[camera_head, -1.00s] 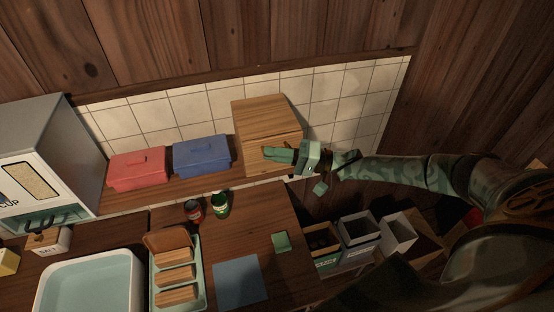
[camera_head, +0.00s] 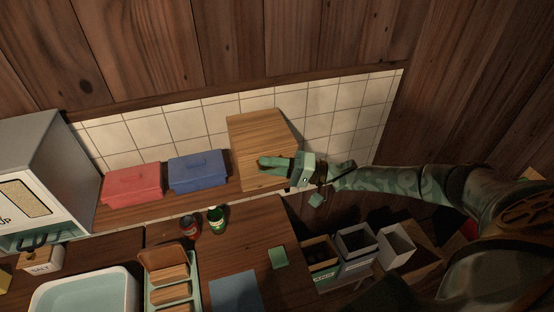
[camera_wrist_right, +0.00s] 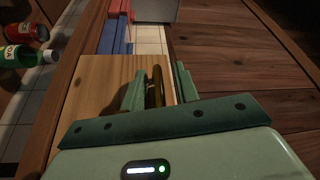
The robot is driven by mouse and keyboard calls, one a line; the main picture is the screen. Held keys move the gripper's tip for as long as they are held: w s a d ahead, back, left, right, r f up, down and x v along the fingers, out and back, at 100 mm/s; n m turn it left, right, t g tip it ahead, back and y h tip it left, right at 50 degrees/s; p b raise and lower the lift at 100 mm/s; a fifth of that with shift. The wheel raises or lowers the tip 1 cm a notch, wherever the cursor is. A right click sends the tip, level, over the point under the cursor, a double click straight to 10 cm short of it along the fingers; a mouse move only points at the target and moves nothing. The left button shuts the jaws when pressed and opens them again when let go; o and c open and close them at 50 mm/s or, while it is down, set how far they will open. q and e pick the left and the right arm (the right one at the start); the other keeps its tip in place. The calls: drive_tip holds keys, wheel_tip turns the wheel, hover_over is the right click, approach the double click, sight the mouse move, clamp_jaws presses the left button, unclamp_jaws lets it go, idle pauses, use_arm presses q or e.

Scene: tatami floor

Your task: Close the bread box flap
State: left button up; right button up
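The bread box (camera_head: 258,128) is a light wooden box on the back shelf against the tiles. Its front faces me behind my right gripper (camera_head: 262,163), and I cannot tell whether the flap is fully shut. In the right wrist view a pale wood face of the box (camera_wrist_right: 97,85) lies under the fingers, with their shadow on it. A dark brass handle (camera_wrist_right: 156,88) stands between the two green fingers (camera_wrist_right: 158,90). The fingers are apart, with a gap visible beside the handle. My left gripper is out of view.
A blue lidded box (camera_head: 197,173) and a red one (camera_head: 132,186) stand left of the bread box on the shelf. A green bottle (camera_head: 216,221) and a red can (camera_head: 190,227) stand on the counter below. Open bins (camera_head: 357,243) are at the lower right.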

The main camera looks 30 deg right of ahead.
drive_tip(key=b+v, duration=0.4)
drive_tip(key=v, duration=1.2)
drive_tip(key=shift+d+b, duration=0.15)
drive_tip(key=shift+b, duration=0.25)
